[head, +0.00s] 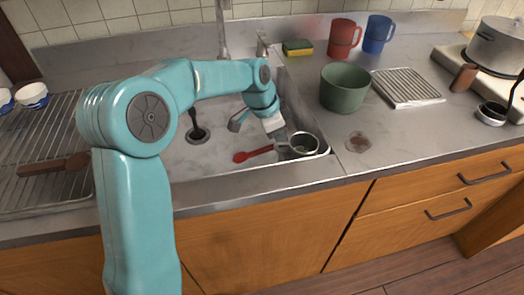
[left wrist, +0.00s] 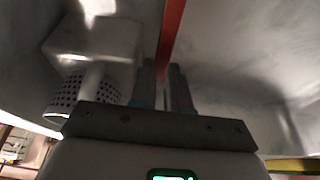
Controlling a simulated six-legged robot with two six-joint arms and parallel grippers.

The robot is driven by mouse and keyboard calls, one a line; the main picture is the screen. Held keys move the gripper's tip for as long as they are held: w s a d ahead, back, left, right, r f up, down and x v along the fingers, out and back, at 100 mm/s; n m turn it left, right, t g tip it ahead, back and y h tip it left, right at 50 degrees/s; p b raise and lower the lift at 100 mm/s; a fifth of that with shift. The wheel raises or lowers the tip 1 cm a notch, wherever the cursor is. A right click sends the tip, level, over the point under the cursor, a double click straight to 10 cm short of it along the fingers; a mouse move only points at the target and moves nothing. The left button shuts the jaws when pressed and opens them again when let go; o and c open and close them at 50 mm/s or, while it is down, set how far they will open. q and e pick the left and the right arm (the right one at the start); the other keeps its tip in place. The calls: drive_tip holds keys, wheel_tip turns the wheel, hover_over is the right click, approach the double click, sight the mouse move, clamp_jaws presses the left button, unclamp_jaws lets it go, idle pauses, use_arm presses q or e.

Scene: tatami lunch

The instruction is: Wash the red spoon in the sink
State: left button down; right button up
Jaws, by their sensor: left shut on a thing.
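The red spoon (head: 252,154) is low in the sink (head: 220,165), its head to the left and its handle running right beneath my left gripper. My left gripper (head: 279,136) reaches down into the right part of the sink. In the left wrist view, the red handle (left wrist: 172,30) passes between the two fingers (left wrist: 165,88), which are shut on it. The spoon's head is out of that view. My right gripper is not in view.
A green pot (head: 344,88), red mug (head: 343,38), blue mug (head: 377,33) and sponge (head: 298,47) stand on the counter. A dish rack (head: 40,130) is left.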

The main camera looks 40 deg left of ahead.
use_arm(q)
drive_tip(key=shift+r, duration=0.1)
wheel_tip(320, 180, up, 14)
drive_tip(key=p, duration=1.1)
drive_tip(key=shift+r+p, duration=0.2)
drive_tip(key=shift+p, duration=0.2)
idle(1.4)
wheel_tip(320, 180, up, 5)
drive_tip(key=p, duration=0.4)
